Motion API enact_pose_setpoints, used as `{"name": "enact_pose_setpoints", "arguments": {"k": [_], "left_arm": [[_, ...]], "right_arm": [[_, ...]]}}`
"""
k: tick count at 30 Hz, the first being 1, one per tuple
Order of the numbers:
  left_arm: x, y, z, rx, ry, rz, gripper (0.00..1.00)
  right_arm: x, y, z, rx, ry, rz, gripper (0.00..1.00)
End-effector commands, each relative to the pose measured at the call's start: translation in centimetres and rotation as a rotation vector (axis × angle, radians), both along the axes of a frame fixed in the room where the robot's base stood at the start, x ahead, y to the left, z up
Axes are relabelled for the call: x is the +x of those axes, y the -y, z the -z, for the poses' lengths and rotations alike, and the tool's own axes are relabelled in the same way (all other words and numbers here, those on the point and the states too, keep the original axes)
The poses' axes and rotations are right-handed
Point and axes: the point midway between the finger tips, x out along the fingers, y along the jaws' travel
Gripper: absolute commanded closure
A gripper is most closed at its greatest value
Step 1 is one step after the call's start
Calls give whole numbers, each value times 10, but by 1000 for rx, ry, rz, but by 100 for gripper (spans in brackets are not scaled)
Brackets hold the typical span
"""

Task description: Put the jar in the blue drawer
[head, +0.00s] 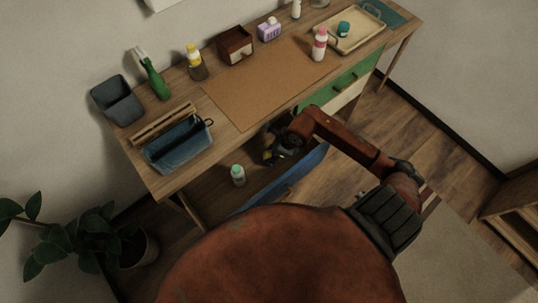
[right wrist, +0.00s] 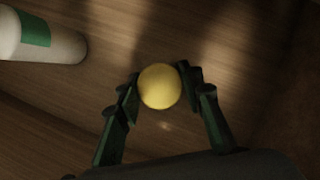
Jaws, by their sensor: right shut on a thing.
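The blue drawer (head: 292,178) is pulled open below the desk top. My right gripper (head: 274,152) is low inside the drawer area, partly hidden by its own arm in the head view. In the right wrist view my right gripper (right wrist: 160,88) is shut on a round yellow-topped thing (right wrist: 159,86), which seems to be the jar. It is seen from above over a brown wooden surface. Its body is hidden below its top, so I cannot tell whether it touches the surface. My left gripper is not in view.
The desk top (head: 262,85) holds a blue basket (head: 180,146), a green spray bottle (head: 155,80) and a tray (head: 350,42). Green drawers (head: 352,76) are right.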

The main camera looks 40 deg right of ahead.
Motion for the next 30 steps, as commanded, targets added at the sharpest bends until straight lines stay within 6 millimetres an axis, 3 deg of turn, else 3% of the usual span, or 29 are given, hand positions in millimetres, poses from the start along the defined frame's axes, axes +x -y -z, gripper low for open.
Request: {"name": "enact_pose_setpoints", "arguments": {"k": [1, 2, 9, 20, 30], "left_arm": [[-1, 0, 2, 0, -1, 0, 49], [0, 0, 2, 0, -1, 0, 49], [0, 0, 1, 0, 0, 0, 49], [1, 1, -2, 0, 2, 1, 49], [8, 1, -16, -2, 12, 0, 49]], "right_arm": [[0, 0, 3, -1, -1, 0, 92], [0, 0, 2, -1, -1, 0, 64], [0, 0, 2, 0, 0, 0, 48], [-1, 1, -5, -1, 1, -1, 48], [-20, 17, -64, -4, 2, -2, 48]]}}
